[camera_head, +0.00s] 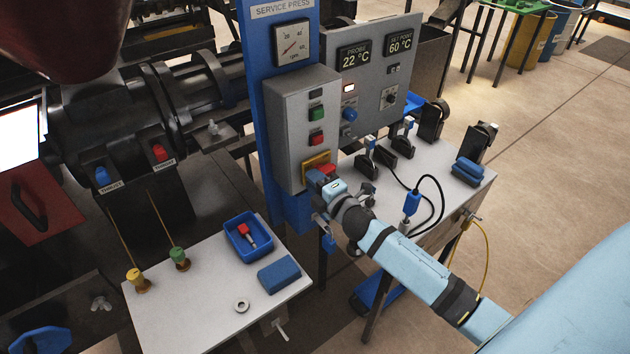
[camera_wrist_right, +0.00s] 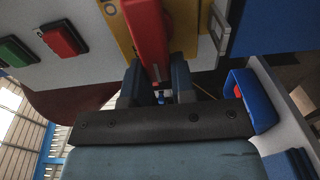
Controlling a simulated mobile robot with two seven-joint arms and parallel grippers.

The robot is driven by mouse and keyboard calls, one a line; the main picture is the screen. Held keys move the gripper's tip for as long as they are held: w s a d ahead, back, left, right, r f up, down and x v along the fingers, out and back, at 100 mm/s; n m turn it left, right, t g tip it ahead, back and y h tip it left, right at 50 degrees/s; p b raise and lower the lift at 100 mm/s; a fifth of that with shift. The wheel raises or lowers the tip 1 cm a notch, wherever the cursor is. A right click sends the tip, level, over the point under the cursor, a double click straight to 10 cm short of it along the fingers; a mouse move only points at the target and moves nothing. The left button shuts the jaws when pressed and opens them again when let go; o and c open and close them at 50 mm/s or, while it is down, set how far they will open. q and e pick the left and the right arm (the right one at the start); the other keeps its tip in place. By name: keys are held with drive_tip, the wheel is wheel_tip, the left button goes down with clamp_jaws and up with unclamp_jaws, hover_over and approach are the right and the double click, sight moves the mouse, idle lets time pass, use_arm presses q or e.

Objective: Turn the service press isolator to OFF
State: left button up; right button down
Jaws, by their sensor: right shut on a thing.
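The service press isolator is a yellow plate (camera_head: 314,158) with a red handle (camera_head: 326,169), low on the front of the grey control box (camera_head: 300,105) on the blue SERVICE PRESS column. My right gripper (camera_head: 319,180) reaches it from below right, and its fingers hide part of the handle in the head view. In the right wrist view, the red handle (camera_wrist_right: 148,35) runs from the yellow plate (camera_wrist_right: 120,28) down between the two dark fingers of my right gripper (camera_wrist_right: 156,84), which is shut on it. The OFF marking is not readable. My left gripper is not in view.
Above the isolator are a green button (camera_head: 317,114) and a red button (camera_head: 317,139). A white table (camera_head: 200,310) at lower left bears a blue bin (camera_head: 240,246) with a red-headed item. The right bench (camera_head: 450,200) holds clamps and a cabled blue device (camera_head: 411,203).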

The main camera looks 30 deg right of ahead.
drive_tip(key=c, duration=1)
unclamp_jaws()
drive_tip(key=shift+o, duration=0.2)
drive_tip(key=s+d+b, duration=0.1)
drive_tip(key=s+b, duration=0.1)
drive_tip(key=s, duration=1.1)
drive_tip(key=shift+s, duration=0.4)
